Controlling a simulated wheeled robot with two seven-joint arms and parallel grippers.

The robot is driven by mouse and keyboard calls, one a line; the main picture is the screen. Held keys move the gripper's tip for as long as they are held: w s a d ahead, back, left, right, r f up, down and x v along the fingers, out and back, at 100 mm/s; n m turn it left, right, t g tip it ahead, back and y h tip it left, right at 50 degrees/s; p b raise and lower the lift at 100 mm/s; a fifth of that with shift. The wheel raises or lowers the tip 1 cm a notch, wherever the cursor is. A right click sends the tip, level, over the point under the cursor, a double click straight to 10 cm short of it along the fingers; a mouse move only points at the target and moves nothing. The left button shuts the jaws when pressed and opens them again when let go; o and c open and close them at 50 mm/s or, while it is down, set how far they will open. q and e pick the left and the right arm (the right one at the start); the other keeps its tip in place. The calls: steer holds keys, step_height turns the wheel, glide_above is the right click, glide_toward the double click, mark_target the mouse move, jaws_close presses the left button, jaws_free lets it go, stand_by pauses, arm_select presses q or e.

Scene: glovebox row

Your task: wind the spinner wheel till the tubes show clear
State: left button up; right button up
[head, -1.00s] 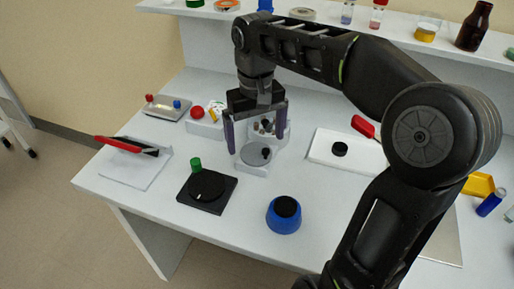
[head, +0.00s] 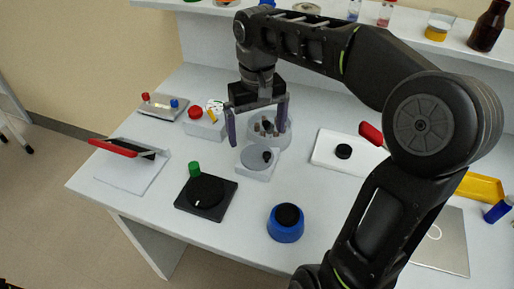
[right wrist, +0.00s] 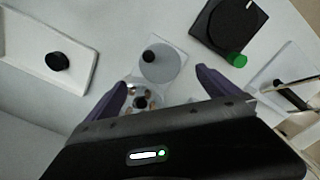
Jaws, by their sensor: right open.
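The spinner wheel is a pale grey disc (head: 254,161) with a small black crank knob (head: 267,156) at its right, on a light block. The tubes (head: 266,126) stand in a clear round holder just behind it, partly hidden by my gripper; their contents are too small to judge. My right gripper (head: 258,137) is open, pointing down with its purple fingers apart above the tubes and the wheel's rear edge. My left gripper is not in view.
A black plate with a dial (head: 206,192) and green knob stands front left; a blue pot (head: 285,230) stands in front. A white slab (head: 325,155) with a black knob lies right. A box with a red button (head: 195,111) stands left of the tubes. A shelf runs behind.

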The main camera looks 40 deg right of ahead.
mark_target(257, 155)
step_height(257, 155, down, 7)
steer(key=shift+f, duration=0.1)
stand_by(0.3)
steer(key=shift+c, duration=0.2)
steer(key=c, duration=1.3)
